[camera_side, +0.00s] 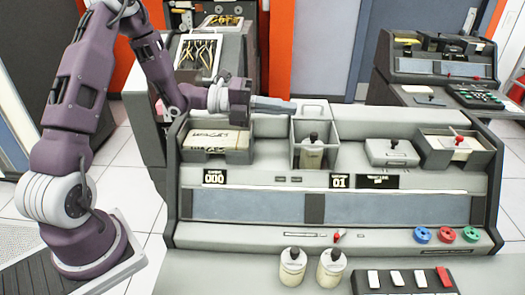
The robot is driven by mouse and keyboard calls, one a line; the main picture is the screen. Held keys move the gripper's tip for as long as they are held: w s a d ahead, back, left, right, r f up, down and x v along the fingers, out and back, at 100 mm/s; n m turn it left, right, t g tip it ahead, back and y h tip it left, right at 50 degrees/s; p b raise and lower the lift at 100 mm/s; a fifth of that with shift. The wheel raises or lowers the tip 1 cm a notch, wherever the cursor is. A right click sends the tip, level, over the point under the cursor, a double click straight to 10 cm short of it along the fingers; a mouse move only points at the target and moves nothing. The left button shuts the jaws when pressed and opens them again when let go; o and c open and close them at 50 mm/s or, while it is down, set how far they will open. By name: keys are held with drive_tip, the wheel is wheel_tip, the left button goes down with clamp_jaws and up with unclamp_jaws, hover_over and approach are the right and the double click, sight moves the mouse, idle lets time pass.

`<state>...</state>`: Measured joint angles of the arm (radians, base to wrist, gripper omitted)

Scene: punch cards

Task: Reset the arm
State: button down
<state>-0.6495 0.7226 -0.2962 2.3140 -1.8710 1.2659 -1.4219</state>
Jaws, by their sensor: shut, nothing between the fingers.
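My gripper (290,105) is at the end of my purple arm, reaching in from the left and pointing right over the back edge of the grey console (280,237). Its fingers are shut with nothing between them. It is held roughly level, above and between the left box (217,138) and the open tray with a bottle (312,151). From this side view I cannot tell its exact height or depth over the console.
Two cream bottles (292,267) stand at the front, beside a row of white switches and a red one (446,277). Blue, red and green rings (446,235) sit at the right. A lidded box (391,152) and an open tray (455,143) stand at the back right.

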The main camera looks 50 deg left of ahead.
drive_tip(key=s+d+r+m+g+y, duration=0.1)
drive_tip(key=s+d+r+m+g, duration=0.2)
drive_tip(key=s+d+m+g, duration=0.55)
drive_tip(key=s+d+r+m+g+y, duration=0.1)
drive_tip(key=s+d+r+m+g, duration=0.3)
drive_tip(key=s+m, duration=0.9)
drive_tip(key=s+a+f+m+t+y, duration=0.1)
drive_tip(key=s+a+m+t+y, duration=0.5)
drive_tip(key=m, duration=1.4)
drive_tip(key=s+a+y, duration=0.4)
drive_tip(key=shift+f+m, duration=0.3)
drive_tip(key=shift+m, duration=0.05)
